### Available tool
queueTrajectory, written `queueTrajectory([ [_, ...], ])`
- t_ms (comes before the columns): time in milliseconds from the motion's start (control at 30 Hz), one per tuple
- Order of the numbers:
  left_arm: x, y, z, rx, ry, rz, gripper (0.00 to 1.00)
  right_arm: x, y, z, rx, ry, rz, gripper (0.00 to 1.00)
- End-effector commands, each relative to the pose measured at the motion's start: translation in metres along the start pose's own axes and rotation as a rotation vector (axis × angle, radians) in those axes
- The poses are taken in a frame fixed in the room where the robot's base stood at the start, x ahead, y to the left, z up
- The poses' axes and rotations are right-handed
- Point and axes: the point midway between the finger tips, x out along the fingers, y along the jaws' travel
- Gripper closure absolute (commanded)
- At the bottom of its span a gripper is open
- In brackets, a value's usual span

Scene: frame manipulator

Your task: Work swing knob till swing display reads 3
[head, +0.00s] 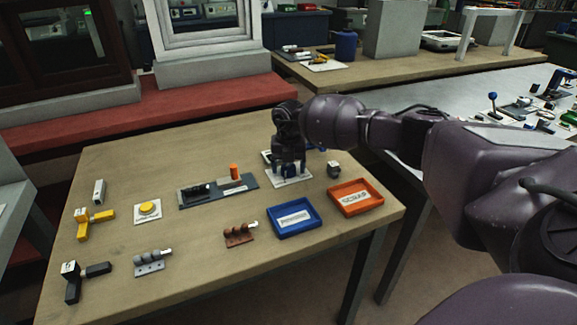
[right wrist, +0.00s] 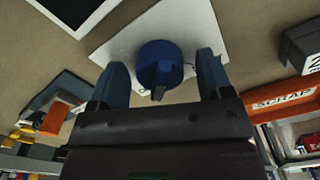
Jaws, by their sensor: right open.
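A round blue knob (right wrist: 160,65) with a dark pointer sits on a white plate (right wrist: 185,22) in the right wrist view. I take it for the swing knob. My right gripper (right wrist: 162,78) is open, with one finger on each side of the knob and visible gaps. In the head view this gripper (head: 289,170) hangs over the white plate (head: 291,183) and partly hides the blue knob (head: 289,172). A dark panel with a white border (right wrist: 80,8) is cut off at the top of the right wrist view. I see no readable swing display. My left gripper is out of view.
A blue tray (head: 294,232) and an orange SCRAP tray (head: 369,205) stand at the table's front right. A small dark block (head: 334,169) is right of the plate. A grey fixture with an orange peg (head: 234,171) is to the left.

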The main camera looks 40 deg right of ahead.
Motion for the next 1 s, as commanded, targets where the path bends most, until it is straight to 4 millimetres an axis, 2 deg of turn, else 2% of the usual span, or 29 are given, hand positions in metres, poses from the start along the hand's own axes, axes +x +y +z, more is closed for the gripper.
queueTrajectory([
  [133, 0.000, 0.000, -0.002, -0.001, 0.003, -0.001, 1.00, -0.005, 0.000, 0.000, 0.000, -0.002, 0.001, 0.27],
  [233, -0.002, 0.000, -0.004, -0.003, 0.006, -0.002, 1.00, -0.016, 0.000, 0.001, 0.000, -0.005, 0.003, 0.27],
  [500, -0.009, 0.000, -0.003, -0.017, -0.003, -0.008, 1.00, -0.065, 0.000, 0.001, -0.001, -0.006, 0.004, 0.27],
  [700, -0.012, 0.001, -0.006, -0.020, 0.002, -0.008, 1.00, -0.094, 0.000, 0.001, 0.000, -0.004, 0.002, 0.27],
  [1000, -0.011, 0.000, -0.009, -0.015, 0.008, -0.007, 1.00, -0.108, 0.000, 0.000, 0.000, 0.000, 0.000, 0.27],
])
